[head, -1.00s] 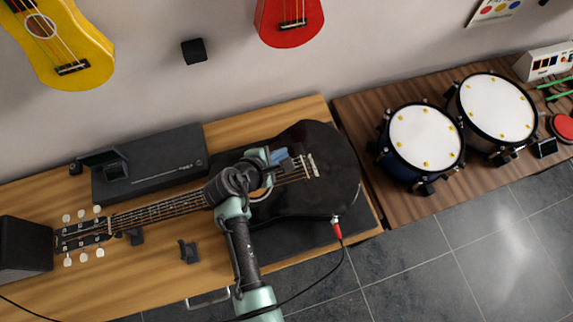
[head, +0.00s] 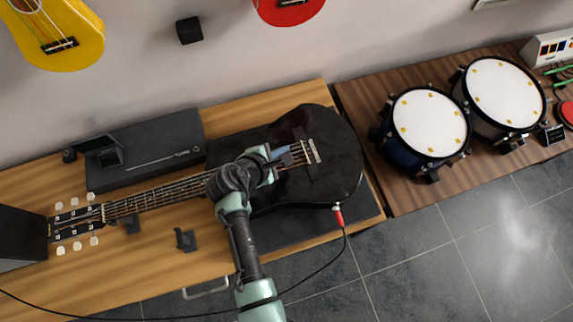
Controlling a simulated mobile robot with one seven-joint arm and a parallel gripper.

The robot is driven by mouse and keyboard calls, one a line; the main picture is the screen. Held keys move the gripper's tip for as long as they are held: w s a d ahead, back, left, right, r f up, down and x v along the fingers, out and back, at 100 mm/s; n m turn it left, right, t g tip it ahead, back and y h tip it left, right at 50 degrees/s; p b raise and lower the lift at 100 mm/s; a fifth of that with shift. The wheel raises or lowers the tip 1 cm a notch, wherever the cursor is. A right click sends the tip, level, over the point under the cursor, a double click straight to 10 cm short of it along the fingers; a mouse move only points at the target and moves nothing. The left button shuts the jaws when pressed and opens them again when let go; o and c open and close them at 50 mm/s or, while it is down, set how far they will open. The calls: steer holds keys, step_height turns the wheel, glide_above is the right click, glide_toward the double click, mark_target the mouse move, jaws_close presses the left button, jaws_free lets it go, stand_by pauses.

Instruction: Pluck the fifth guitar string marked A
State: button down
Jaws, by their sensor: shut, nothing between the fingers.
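A black guitar (head: 335,180) lies flat on the wooden table, its neck (head: 160,195) and headstock (head: 77,225) pointing left. Its strings (head: 299,155) run from the headstock to the bridge (head: 313,151) on the body. My gripper (head: 284,157) is over the strings between the sound hole and the bridge, with its tip pointing right. It is shut and empty. My arm comes from below and hides the sound hole and part of the strings. The letter marks on the strings are too small to read. I cannot tell whether the fingertips touch a string.
A flat black device (head: 150,155) lies behind the neck. A black speaker box (head: 20,238) stands at the left. A red-plugged cable (head: 338,215) leaves the guitar's lower edge. Two drums (head: 430,122) stand on the right table. Small black stands (head: 186,240) sit below the neck.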

steer(key=shift+f+b, duration=1.65)
steer(key=shift+f, duration=0.9)
steer(key=shift+f, duration=0.4)
steer(key=shift+f+b, duration=0.3)
steer(key=shift+b, duration=0.15)
steer(key=shift+r, duration=0.1)
steer(key=shift+r+p, duration=0.65)
steer(key=shift+p, duration=0.2)
step_height(320, 180, up, 5)
steer(key=p, duration=0.5)
stand_by(0.5)
